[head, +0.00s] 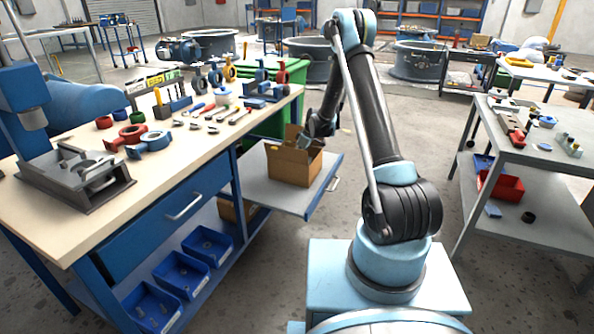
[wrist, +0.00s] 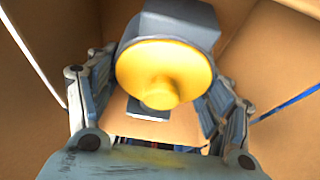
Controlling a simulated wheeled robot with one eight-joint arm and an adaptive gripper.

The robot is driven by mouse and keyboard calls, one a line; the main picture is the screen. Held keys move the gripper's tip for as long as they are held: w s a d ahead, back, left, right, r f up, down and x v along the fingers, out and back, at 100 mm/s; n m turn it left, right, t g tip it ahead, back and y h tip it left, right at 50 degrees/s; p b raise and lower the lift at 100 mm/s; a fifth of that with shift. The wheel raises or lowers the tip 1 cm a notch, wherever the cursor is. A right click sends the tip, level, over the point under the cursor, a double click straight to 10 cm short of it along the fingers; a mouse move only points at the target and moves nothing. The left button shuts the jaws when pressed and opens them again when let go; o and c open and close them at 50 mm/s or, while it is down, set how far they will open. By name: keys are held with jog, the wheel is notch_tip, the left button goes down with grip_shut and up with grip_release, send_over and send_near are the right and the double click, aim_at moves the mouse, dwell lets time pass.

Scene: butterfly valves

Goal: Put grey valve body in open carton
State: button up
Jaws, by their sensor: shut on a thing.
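The open carton (head: 290,167) is a brown cardboard box on the grey side shelf beside the workbench in the head view. My gripper (head: 308,143) reaches down at its open top. In the wrist view, brown cardboard walls (wrist: 275,60) surround my gripper (wrist: 160,105). Its fingers are shut on the grey valve body (wrist: 190,20), which has a round yellow disc (wrist: 165,72) facing the camera. A small grey end shows below the disc. In the head view the valve body is hidden by the carton and gripper. I cannot tell whether it touches the carton floor.
The workbench (head: 120,170) at left carries red and blue valve parts, several tools and a grey vise (head: 75,180). A green bin (head: 285,95) stands behind the carton. A grey table (head: 545,155) with parts is at right. Open floor lies between.

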jog(key=shift+f, duration=2.8)
jog(key=shift+f, duration=0.1)
jog(key=o, duration=1.5)
jog(key=shift+o, duration=0.2)
